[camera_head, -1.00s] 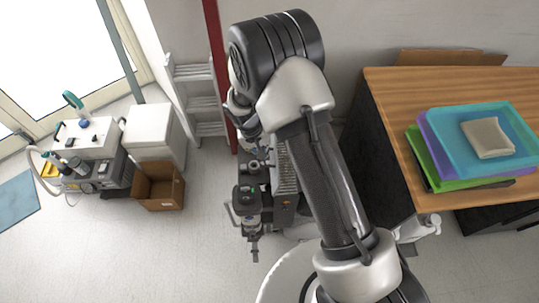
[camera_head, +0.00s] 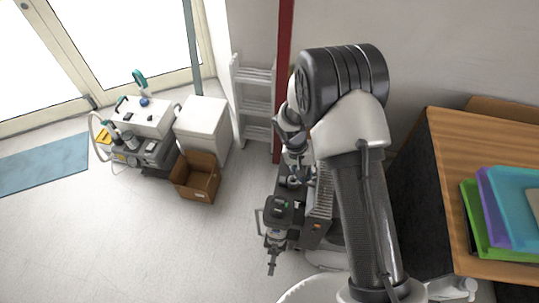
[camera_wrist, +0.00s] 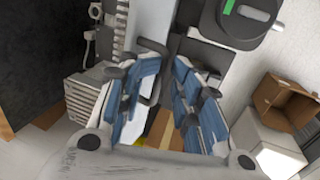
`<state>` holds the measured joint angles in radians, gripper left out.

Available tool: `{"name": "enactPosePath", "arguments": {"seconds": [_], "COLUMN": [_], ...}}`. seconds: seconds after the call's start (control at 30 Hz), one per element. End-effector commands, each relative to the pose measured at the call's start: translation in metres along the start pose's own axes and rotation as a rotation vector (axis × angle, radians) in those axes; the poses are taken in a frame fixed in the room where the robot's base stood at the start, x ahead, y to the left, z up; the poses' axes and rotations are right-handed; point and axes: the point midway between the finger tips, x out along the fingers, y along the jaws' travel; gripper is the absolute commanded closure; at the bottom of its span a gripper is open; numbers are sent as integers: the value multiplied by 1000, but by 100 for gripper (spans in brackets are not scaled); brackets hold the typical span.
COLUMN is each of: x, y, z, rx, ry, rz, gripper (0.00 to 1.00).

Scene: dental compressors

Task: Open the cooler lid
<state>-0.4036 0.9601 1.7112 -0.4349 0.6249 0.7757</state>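The cooler is most likely the white box (camera_head: 203,122) with a flat white lid, on the floor left of centre in the head view. Its lid appears shut. What looks like the same white box (camera_wrist: 268,143) is at the lower right of the wrist view. My gripper (camera_head: 272,264) hangs over the floor to the right of and nearer than the box, well apart from it. In the wrist view, my gripper (camera_wrist: 160,88) has its two blue-padded fingers spread, with nothing held between them.
An open cardboard box (camera_head: 196,176) stands directly in front of the cooler. Dental equipment (camera_head: 145,135) stands to its left. A white ladder (camera_head: 254,100) and red post (camera_head: 284,75) are behind. A wooden desk (camera_head: 450,150) with coloured trays is at right. Floor at front left is clear.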

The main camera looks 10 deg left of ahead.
Motion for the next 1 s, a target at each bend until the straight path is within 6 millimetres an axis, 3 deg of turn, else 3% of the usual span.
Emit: {"name": "enactPosePath", "arguments": {"seconds": [1.0], "x": [-49], "y": [-56], "z": [-1], "rx": [-1], "ry": [4], "rz": [-1], "gripper": [72]}}
